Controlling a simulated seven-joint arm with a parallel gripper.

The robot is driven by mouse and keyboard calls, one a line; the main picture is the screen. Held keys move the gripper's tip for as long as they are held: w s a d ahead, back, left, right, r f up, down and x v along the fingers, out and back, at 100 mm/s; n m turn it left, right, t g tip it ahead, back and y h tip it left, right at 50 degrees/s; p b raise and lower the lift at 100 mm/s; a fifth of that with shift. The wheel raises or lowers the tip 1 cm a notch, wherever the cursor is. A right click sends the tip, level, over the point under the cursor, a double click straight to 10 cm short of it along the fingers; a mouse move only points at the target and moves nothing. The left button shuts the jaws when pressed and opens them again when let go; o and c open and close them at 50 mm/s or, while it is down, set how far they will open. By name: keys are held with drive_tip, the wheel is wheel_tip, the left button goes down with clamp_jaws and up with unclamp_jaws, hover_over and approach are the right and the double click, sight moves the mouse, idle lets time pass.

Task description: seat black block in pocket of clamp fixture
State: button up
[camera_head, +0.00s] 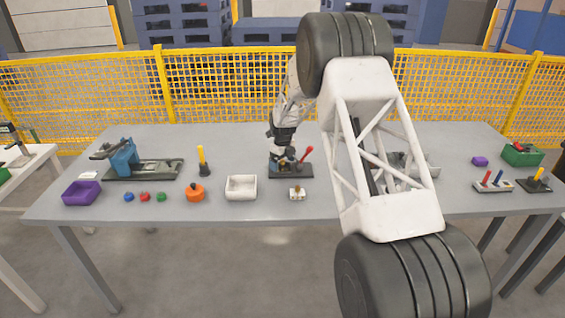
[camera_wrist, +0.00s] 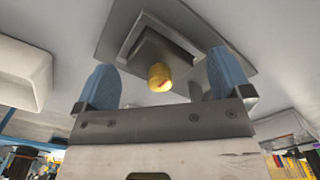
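In the head view my gripper (camera_head: 285,150) is over a dark fixture base (camera_head: 292,172) with a red lever (camera_head: 306,154), near the middle of the table. This looks like the clamp fixture; the gripper partly hides it. In the wrist view my gripper (camera_wrist: 163,80) has its two blue fingers wide apart. I cannot make out the black block in either view.
A white tray (camera_head: 241,187) stands left of the fixture, and a small pale part (camera_head: 297,193) lies in front. Farther left are an orange part (camera_head: 195,193), a blue vise (camera_head: 124,157) and a purple bin (camera_head: 82,193). My arm hides much of the right-centre table.

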drive_tip(key=shift+r, duration=0.1)
wheel_tip(320, 180, up, 12)
idle(0.9)
idle(0.6)
